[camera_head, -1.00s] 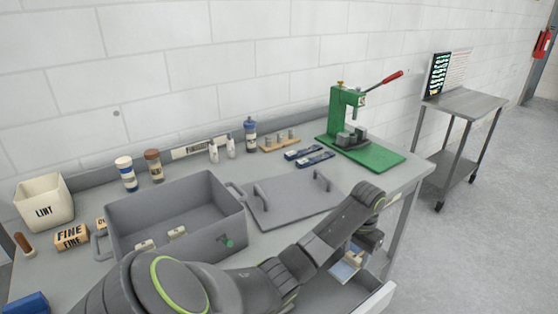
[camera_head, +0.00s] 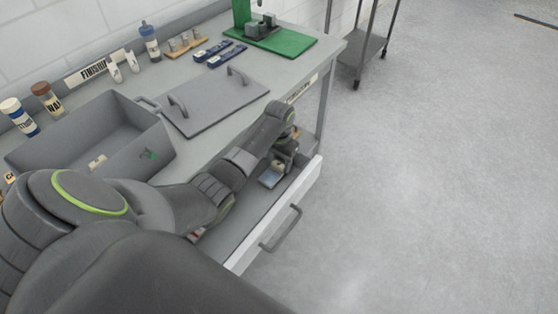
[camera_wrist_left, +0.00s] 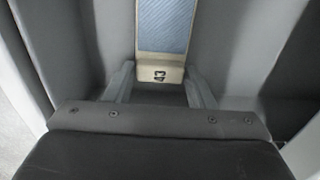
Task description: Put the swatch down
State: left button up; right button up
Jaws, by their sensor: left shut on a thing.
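The swatch (camera_head: 271,177) is a flat piece with a light blue face, inside the open drawer (camera_head: 301,188) under the bench. In the left wrist view the swatch (camera_wrist_left: 164,25) shows blue woven cloth and a cream end with a dark number. My left gripper (camera_wrist_left: 161,82) is shut on that cream end, one finger on each side. In the head view my left gripper (camera_head: 278,166) reaches down into the drawer. Whether the swatch touches the drawer floor, I cannot tell. My right gripper is not in view.
The bench carries a grey open bin (camera_head: 95,133), a grey lid with two handles (camera_head: 215,103), blue tools (camera_head: 220,54), several bottles and a green press (camera_head: 282,40). The drawer's white front has a grey handle (camera_head: 284,229). Open floor lies to the right.

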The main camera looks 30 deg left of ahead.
aim_at(279, 163)
pick_arm(q)
jog(key=shift+f, duration=0.2)
jog(key=shift+f, duration=0.15)
jog(key=o, duration=1)
jog(key=shift+c, duration=0.2)
notch_tip(279, 163, up, 12)
jog(key=shift+r, duration=0.2)
